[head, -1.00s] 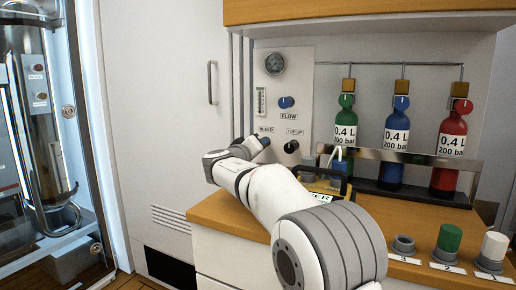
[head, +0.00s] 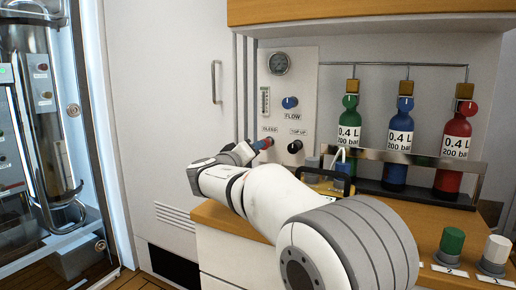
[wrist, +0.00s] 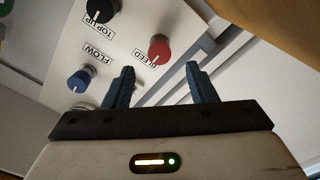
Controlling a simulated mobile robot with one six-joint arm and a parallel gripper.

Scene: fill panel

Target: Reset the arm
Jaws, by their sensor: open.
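My gripper (head: 252,148) is open and empty in front of the white fill panel (head: 302,75), at its lower left. In the wrist view its two blue fingers (wrist: 160,68) stand apart. The red BLEED knob (wrist: 159,48) shows beyond and between the fingertips, seemingly clear of both. In the head view a bit of the red knob (head: 265,142) shows past the gripper. The blue FLOW knob (wrist: 81,78) and the black TOP UP knob (wrist: 102,10) are to the left in the wrist view. My white arm reaches over the counter.
Green (head: 349,125), blue (head: 401,135) and red (head: 456,143) bottles stand in a rack behind a metal rail (head: 400,157). A green cap (head: 451,242) and a white cap (head: 495,250) sit on the wooden counter (head: 425,215). A glass-fronted cabinet (head: 45,130) stands left.

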